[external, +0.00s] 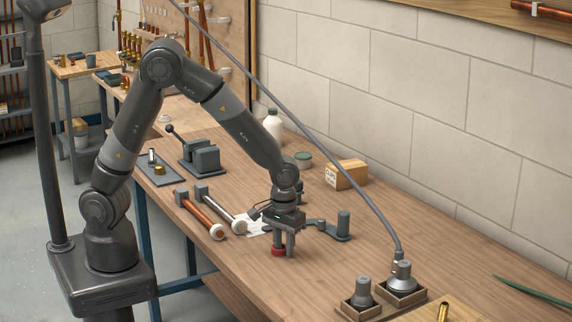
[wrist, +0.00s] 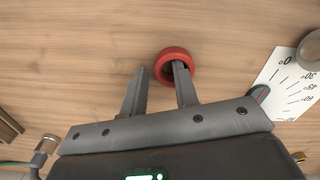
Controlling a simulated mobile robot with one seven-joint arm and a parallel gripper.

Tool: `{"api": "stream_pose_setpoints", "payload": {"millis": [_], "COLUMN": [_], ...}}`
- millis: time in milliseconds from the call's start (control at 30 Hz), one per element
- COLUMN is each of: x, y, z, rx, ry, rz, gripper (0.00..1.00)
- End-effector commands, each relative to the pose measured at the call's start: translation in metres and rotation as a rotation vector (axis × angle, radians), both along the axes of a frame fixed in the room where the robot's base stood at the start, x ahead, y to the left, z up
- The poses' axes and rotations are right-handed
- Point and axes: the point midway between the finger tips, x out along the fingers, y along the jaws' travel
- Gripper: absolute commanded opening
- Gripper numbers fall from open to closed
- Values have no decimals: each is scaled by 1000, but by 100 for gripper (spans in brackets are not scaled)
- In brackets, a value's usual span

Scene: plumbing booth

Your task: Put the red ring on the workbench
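The red ring (wrist: 161,75) shows in the wrist view at my fingertips. In the external view the red ring (external: 278,252) is low at the workbench top, under my gripper (external: 285,250). My gripper (wrist: 160,68) has its two fingers apart and pointing down. One finger reaches into the ring's hole and the other stands just outside its rim, with a slight gap showing. I cannot tell whether the ring touches the wood. The wooden workbench (external: 330,245) runs beneath.
Two hammers (external: 200,215) and a white marked sheet (wrist: 288,82) lie close by. A dark grey bracket (external: 340,227) stands to the right. A vise (external: 200,157), a cardboard box (external: 346,175) and a white bottle (external: 273,123) stand farther back.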

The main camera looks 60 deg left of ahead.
Motion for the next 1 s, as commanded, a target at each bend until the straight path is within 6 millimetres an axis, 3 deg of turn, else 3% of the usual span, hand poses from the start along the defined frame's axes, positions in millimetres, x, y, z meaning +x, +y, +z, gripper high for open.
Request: {"api": "stream_pose_setpoints", "payload": {"millis": [367, 800, 1000], "x": [0, 1, 0], "y": [0, 0, 0], "z": [7, 94, 118], "rx": [-2, -3, -1], "ry": [-2, -3, -1], "rz": [0, 0, 0], "gripper": [30, 30, 30]}}
